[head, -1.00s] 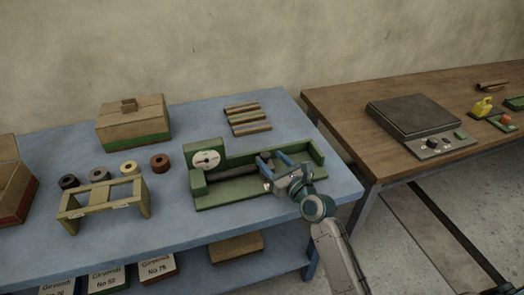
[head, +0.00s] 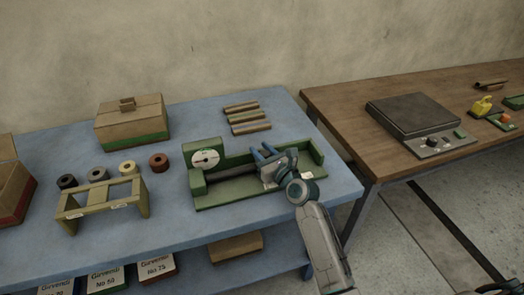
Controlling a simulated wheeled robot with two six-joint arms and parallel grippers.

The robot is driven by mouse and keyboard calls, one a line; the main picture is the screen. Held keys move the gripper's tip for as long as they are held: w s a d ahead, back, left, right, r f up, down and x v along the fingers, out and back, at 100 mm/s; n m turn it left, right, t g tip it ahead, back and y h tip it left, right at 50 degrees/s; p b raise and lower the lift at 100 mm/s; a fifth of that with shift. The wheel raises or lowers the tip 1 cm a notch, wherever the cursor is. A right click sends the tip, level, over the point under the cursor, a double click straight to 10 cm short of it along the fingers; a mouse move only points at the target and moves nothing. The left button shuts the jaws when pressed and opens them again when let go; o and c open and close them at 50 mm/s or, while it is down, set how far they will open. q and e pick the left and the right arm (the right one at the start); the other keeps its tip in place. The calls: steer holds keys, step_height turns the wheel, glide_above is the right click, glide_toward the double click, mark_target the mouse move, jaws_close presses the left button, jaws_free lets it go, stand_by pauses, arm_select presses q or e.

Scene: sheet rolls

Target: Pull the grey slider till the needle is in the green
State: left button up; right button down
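A green gauge fixture (head: 238,199) with a white round dial (head: 206,158) at its left end sits on the blue table. The dial's needle is too small to read against any green zone. A dark bar (head: 232,188) runs along the fixture's trough. My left gripper is not in view.
A yellow stand (head: 102,200) and several tape rolls (head: 128,168) are left of the fixture. A cardboard box (head: 130,122) and several brown sticks (head: 247,117) lie behind. A brown table (head: 335,101) with a black scale (head: 413,114) stands right.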

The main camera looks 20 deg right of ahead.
steer(key=shift+w+d+p, duration=0.1)
steer(key=shift+d+p, duration=0.3)
steer(key=shift+d, duration=1.75)
steer(key=c, duration=1.1)
jaws_free()
steer(key=shift+o, duration=0.2)
steer(key=v, duration=1.1)
steer(key=shift+p, duration=0.3)
